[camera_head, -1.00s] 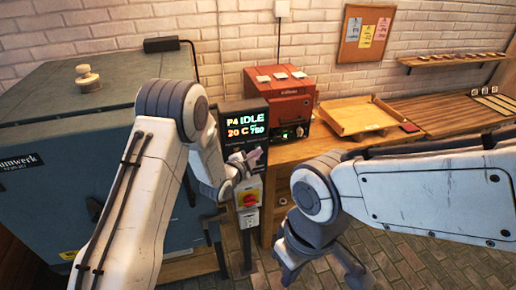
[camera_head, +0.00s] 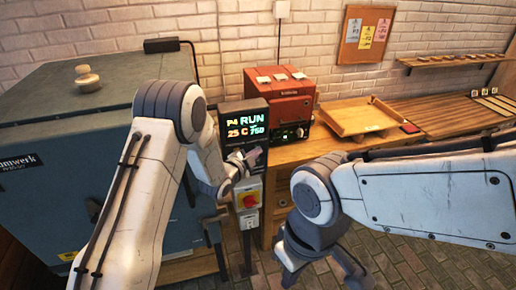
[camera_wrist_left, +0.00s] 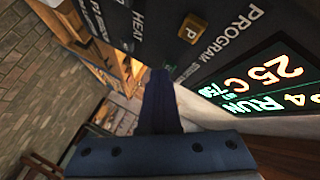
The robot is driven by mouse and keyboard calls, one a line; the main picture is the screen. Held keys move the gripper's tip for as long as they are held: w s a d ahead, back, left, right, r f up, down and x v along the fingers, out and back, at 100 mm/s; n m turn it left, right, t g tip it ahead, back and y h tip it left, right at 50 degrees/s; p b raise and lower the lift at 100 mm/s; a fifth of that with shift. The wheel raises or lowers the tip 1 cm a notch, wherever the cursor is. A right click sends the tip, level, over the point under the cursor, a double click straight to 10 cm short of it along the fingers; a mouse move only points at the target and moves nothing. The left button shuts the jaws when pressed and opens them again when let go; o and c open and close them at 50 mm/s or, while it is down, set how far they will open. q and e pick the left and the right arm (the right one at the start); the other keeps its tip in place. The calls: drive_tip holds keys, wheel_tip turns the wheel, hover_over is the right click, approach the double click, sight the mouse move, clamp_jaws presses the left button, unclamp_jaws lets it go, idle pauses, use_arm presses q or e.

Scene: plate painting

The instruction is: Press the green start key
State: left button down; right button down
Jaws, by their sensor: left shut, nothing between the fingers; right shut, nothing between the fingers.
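The control panel with its lit display (camera_head: 245,125) stands on a post between the blue kiln and the workbench. The display also shows in the left wrist view (camera_wrist_left: 260,85); it reads P4 RUN, 25 C. My left gripper (camera_head: 246,161) is shut and empty, its tips at the panel face just below the display. In the left wrist view my shut fingers (camera_wrist_left: 160,100) reach the panel near the HEAT lettering. My right gripper (camera_head: 322,270) is shut and empty, low above the floor.
An orange P key (camera_wrist_left: 191,29) sits by the PROGRAM lettering. The blue kiln (camera_head: 60,205) is at left. A red box-shaped device (camera_head: 284,98) and a wooden tray (camera_head: 358,117) are on the workbench.

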use_arm(q)
drive_tip(key=shift+s, duration=0.1)
drive_tip(key=shift+s+d+b, duration=0.2)
drive_tip(key=shift+s+b, duration=0.15)
drive_tip(key=shift+s, duration=0.3)
drive_tip(key=shift+s+d+b, duration=0.25)
drive_tip(key=shift+s, duration=0.55)
drive_tip(key=shift+s+d+b, duration=0.25)
drive_tip(key=shift+s+d, duration=0.05)
drive_tip(key=shift+s, duration=0.5)
drive_tip(key=shift+s+d+b, duration=0.25)
drive_tip(key=shift+s, duration=0.55)
